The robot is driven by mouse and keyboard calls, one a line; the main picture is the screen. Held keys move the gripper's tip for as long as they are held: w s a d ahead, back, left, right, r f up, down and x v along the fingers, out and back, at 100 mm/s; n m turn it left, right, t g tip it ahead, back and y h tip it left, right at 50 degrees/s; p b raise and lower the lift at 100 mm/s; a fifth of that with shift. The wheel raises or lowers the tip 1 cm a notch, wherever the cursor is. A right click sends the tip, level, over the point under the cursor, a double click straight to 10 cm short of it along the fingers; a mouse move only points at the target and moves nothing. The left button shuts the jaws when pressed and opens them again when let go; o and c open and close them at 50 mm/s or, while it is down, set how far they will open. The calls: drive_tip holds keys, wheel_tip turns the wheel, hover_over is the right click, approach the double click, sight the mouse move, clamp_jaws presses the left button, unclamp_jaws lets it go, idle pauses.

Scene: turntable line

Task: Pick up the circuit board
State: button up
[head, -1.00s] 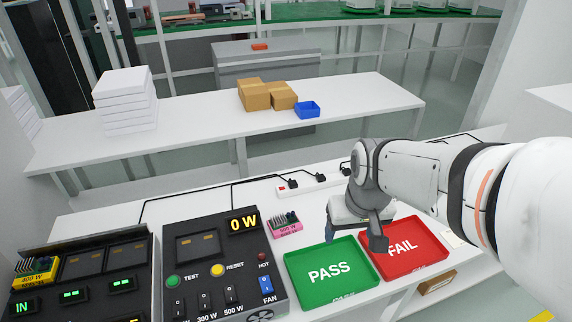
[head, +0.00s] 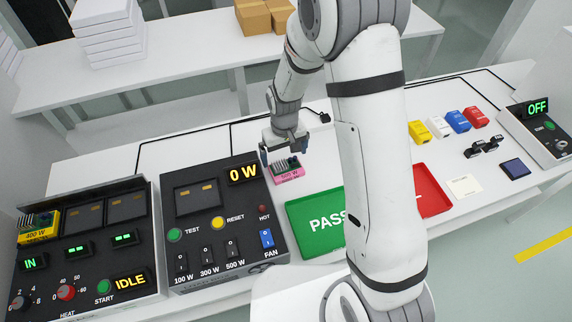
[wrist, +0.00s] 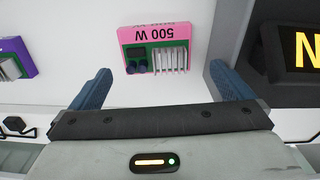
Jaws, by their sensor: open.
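The circuit board is a pink-edged unit marked 500 W (head: 288,174) with dark and finned parts on green. It lies on the white bench between the black test panel and the green PASS tray. In the wrist view the circuit board (wrist: 156,36) lies ahead, between the lines of the fingers. My gripper (head: 285,152) is just above and behind it, pointing down. In the wrist view my gripper (wrist: 160,72) is open with two blue fingers apart, and nothing is between them. I cannot tell the exact height gap.
The black test panel (head: 218,255) stands close left of the board, and the green PASS tray (head: 310,245) close right. A purple-edged unit (wrist: 20,55) shows in the wrist view. A yellow 400 W unit (head: 38,232) sits in the left machine. My arm hides part of the red tray (head: 430,190).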

sight(286, 163)
drive_tip(key=shift+w+d+f, duration=0.1)
drive_tip(key=shift+d+f, duration=0.05)
drive_tip(key=shift+f, duration=0.65)
drive_tip(key=shift+d+f+p, duration=0.1)
drive_tip(key=shift+f+p, duration=0.8)
drive_tip(key=shift+f, duration=1.3)
drive_tip(key=shift+c, duration=0.2)
drive_tip(key=c, duration=0.8)
